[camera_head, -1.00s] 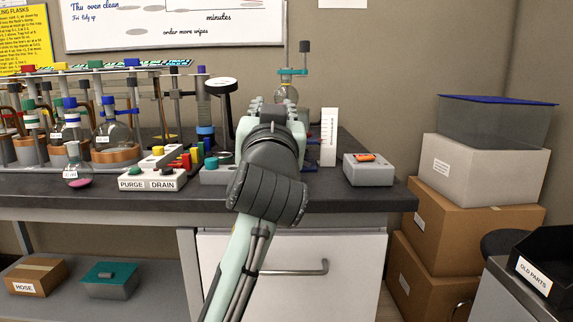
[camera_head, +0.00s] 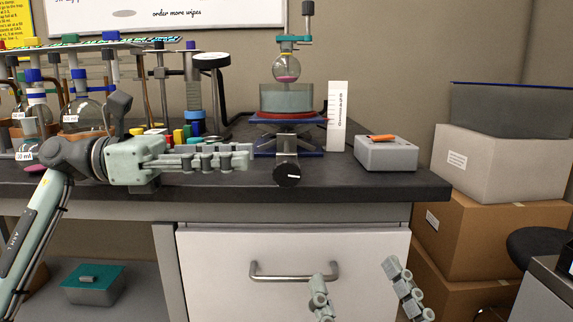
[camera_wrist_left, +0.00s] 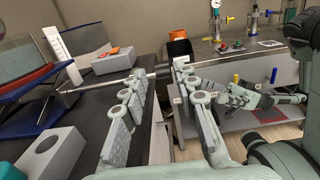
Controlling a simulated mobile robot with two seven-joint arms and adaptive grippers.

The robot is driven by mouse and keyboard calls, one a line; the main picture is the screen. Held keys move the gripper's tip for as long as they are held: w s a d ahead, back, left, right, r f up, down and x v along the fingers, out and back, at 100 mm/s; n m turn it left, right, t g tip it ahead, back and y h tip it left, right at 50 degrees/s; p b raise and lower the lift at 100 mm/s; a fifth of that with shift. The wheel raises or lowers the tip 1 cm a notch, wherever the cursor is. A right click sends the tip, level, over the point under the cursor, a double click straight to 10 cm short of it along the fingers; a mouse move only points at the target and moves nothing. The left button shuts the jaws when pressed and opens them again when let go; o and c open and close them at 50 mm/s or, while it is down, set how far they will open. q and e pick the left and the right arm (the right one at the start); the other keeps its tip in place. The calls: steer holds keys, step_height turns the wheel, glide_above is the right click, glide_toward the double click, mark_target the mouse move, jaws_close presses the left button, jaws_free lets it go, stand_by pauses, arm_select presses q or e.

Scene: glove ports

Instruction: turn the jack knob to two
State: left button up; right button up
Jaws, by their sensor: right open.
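The black jack knob (camera_head: 287,175) sits at the front end of a metal shaft on the blue lab jack (camera_head: 262,150). A pale mark shows on its face; I cannot read any number there. The jack carries a bath (camera_head: 287,99) with a flask in it. A white scale card (camera_head: 338,115) stands to its right. My left gripper (camera_head: 246,158) points right, just left of the knob and apart from it in the head view. In the left wrist view its fingers (camera_wrist_left: 158,75) are spread, with the shaft beyond. My right gripper (camera_head: 360,283) is open, below the knob before the drawer.
A grey box with an orange switch (camera_head: 386,153) stands right on the bench. Flasks and coloured valves crowd the left. The drawer handle (camera_head: 294,272) sticks out behind my right gripper. Cardboard boxes (camera_head: 462,240) are stacked at the right.

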mark_target(282, 159)
arm_select(q)
steer(key=d, duration=0.7)
steer(key=shift+s+d+f, duration=0.1)
steer(key=shift+d+f, duration=0.1)
steer(key=shift+d, duration=0.15)
jaws_close()
